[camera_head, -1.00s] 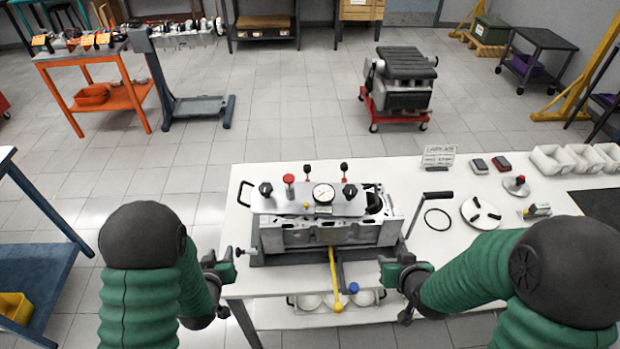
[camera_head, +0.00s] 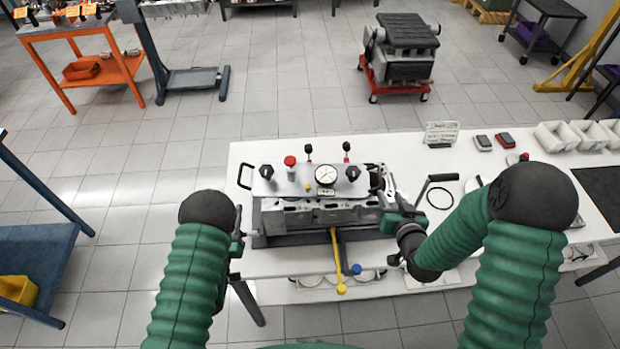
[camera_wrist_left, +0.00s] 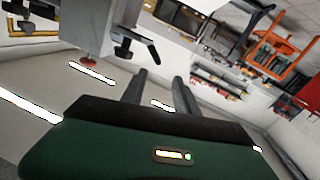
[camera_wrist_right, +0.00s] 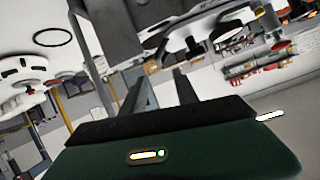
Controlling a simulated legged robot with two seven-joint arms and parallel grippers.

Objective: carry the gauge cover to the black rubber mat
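The gauge cover (camera_head: 310,181) is a flat silver plate with a round dial gauge (camera_head: 326,174), black knobs, a red knob and a black side handle (camera_head: 244,177). It lies on top of the engine block (camera_head: 318,214) on the bench. The black rubber mat (camera_head: 603,192) lies at the bench's right edge, partly cut off. My left gripper (camera_head: 238,246) is at the block's left end, below the cover; its fingers (camera_wrist_left: 160,92) stand apart and empty. My right gripper (camera_head: 393,222) is by the block's right end, below the cover; its fingers (camera_wrist_right: 163,90) are apart and empty.
A crank handle (camera_head: 436,180) and a black ring (camera_head: 440,198) lie right of the block. A white disc is partly behind my right arm. White bins (camera_head: 560,136) and a sign (camera_head: 441,133) stand at the back. A yellow-ended lever (camera_head: 337,262) sticks out in front.

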